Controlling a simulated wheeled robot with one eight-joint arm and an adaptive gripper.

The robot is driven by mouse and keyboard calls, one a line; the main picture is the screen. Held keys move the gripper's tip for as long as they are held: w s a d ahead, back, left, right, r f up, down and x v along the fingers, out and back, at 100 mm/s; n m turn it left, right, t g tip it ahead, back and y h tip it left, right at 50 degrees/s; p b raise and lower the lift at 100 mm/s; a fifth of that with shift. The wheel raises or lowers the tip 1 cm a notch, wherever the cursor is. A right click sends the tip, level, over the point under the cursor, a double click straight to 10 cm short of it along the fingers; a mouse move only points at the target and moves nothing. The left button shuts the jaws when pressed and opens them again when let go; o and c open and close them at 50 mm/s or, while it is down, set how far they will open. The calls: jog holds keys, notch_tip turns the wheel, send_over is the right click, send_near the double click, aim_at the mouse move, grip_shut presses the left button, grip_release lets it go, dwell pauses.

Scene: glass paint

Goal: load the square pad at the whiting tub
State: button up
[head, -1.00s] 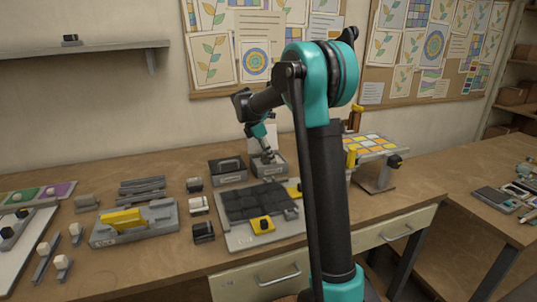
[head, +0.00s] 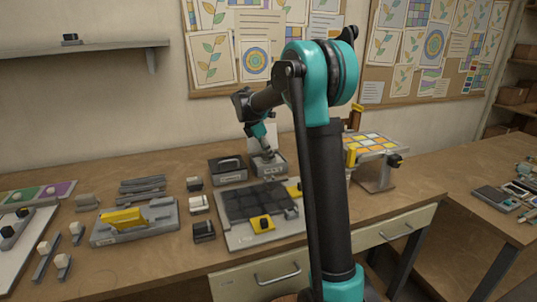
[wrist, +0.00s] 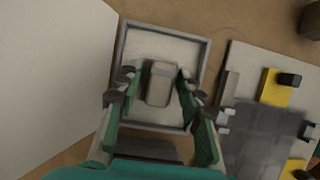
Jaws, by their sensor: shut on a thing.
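The whiting tub (head: 270,170) is a grey square box near the back of the bench, with pale white contents. In the wrist view its square rim (wrist: 206,60) frames the white inside. My gripper (wrist: 160,88) is over the tub, its fingers on both sides of the pale square pad (wrist: 160,82), and is shut on it. The pad's underside is hidden, so I cannot tell if it touches the whiting. In the head view my gripper (head: 266,153) points down into the tub and the pad is hard to make out.
A dark lidded tub (head: 228,171) stands left of it. A white panel (wrist: 50,80) rises close beside the tub. The dark glass panel on its board (head: 235,236), with yellow clamps (head: 262,223), lies in front. A raised tile stand (head: 372,146) is at right.

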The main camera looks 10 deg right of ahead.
jog(key=shift+r, duration=3.5)
jog(key=shift+s, duration=0.1)
